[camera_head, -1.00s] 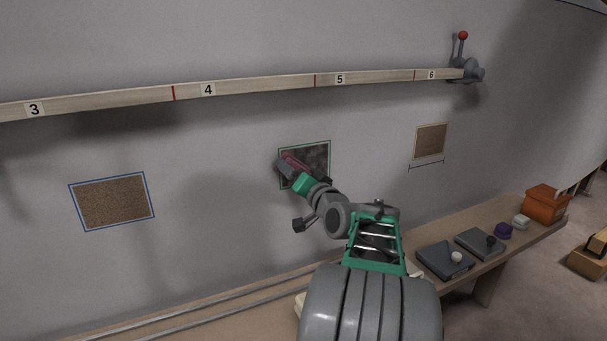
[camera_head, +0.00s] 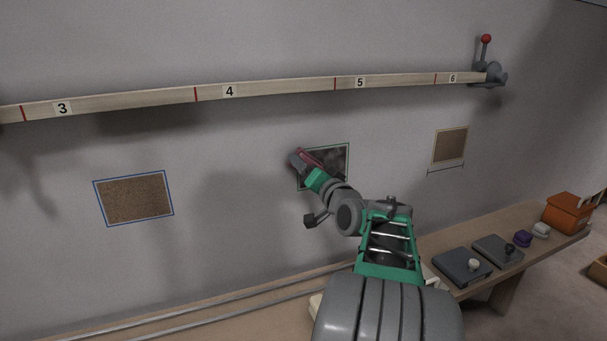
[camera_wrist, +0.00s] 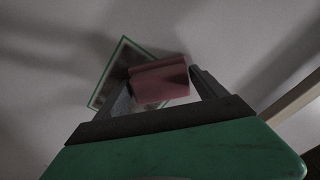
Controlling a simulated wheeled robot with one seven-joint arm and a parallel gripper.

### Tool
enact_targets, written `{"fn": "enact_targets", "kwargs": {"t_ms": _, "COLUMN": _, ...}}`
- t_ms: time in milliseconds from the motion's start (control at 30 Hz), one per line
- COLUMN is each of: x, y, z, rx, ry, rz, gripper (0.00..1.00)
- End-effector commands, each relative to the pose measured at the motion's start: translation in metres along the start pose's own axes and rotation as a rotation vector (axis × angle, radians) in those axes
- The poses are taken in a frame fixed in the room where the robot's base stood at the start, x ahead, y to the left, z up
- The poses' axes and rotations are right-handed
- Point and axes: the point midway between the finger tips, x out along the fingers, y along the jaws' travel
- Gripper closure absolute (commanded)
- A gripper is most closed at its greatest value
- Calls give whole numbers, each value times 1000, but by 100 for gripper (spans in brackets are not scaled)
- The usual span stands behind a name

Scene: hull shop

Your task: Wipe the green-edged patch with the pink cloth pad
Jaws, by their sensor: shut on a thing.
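The green-edged patch (camera_head: 336,161) is a dark, mottled square on the grey wall, below the numbered rail. In the wrist view its green edge (camera_wrist: 119,62) shows behind my left finger. My gripper (camera_head: 306,163) is shut on the pink cloth pad (camera_head: 318,159), which lies at the patch's upper left part. In the wrist view the pink pad (camera_wrist: 159,81) sits between my two fingers against or very near the wall; I cannot tell whether it touches. My gripper and arm hide the lower left of the patch.
A wooden rail (camera_head: 285,87) numbered 3 to 6 runs above, ending at a red-knobbed lever (camera_head: 486,62). Brown patches with blue (camera_head: 134,198) and tan (camera_head: 450,146) edges flank the green one. A bench (camera_head: 497,228) below holds dark boxes and an orange bin (camera_head: 567,213).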

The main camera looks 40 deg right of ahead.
Motion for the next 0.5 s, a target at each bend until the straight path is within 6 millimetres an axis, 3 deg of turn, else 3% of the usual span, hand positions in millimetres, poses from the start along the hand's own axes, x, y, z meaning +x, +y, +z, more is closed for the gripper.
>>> {"fn": "enact_targets", "kwargs": {"t_ms": 500, "x": 0, "y": 32, "z": -24, "rx": -1, "ry": 1, "rz": 2, "gripper": 54}}
